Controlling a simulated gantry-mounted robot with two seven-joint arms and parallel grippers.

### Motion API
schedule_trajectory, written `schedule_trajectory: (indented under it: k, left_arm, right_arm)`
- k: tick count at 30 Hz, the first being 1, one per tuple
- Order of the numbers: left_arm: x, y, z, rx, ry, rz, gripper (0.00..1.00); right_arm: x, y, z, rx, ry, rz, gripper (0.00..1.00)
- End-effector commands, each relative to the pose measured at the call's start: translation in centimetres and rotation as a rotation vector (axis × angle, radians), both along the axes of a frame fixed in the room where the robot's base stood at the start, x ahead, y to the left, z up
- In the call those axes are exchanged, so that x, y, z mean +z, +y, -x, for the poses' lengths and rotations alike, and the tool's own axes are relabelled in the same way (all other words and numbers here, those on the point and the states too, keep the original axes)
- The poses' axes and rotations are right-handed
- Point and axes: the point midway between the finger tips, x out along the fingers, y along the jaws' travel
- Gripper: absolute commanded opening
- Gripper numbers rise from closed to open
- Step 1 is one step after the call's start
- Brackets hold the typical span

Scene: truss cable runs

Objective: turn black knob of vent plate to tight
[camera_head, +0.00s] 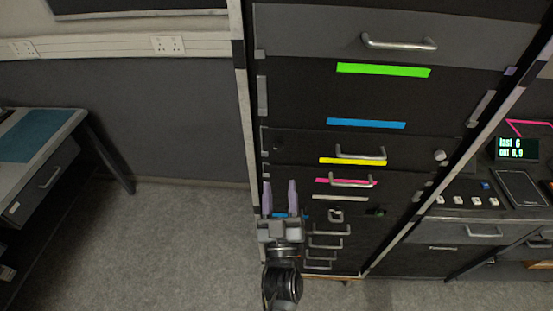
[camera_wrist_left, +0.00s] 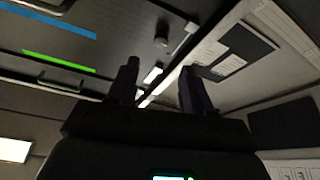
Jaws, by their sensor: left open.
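A tall black rack (camera_head: 300,95) holds the panels. A panel with a silver handle (camera_head: 360,152) and a yellow strip below it has a round silver knob (camera_head: 440,155) at its right. A small dark knob shape (camera_head: 277,147) shows faintly at its left end. In the left wrist view a dark round knob (camera_wrist_left: 161,42) stands out from the rack face, beyond the fingertips. I cannot tell which panel is the vent plate. My left gripper (camera_head: 280,188) is open and empty, fingers pointing up, below that dark shape. It also shows in the left wrist view (camera_wrist_left: 158,76).
Several handles and coloured strips, such as the green one (camera_head: 384,70) and the pink one (camera_head: 346,182), mark the rack. A desk (camera_head: 50,160) stands at the left. A bench with a small display (camera_head: 517,148) is at the right. The floor (camera_head: 180,240) left of the rack is clear.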

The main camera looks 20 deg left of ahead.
Motion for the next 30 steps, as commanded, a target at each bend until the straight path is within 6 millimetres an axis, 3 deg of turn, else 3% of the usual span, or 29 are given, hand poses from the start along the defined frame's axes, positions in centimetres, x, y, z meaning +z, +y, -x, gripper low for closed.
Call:
schedule_trajectory:
  k: [15, 30]
  left_arm:
    - [3.0, 2.9, -6.5, 0.000, 0.000, -0.002, 0.50]
    - [3.4, 3.5, -7.8, 0.000, 0.000, -0.001, 0.50]
  right_arm:
    - [0.5, -0.2, 0.0, 0.004, -0.002, 0.006, 0.46]
    - [0.5, 0.0, -0.1, 0.000, -0.002, 0.000, 0.46]
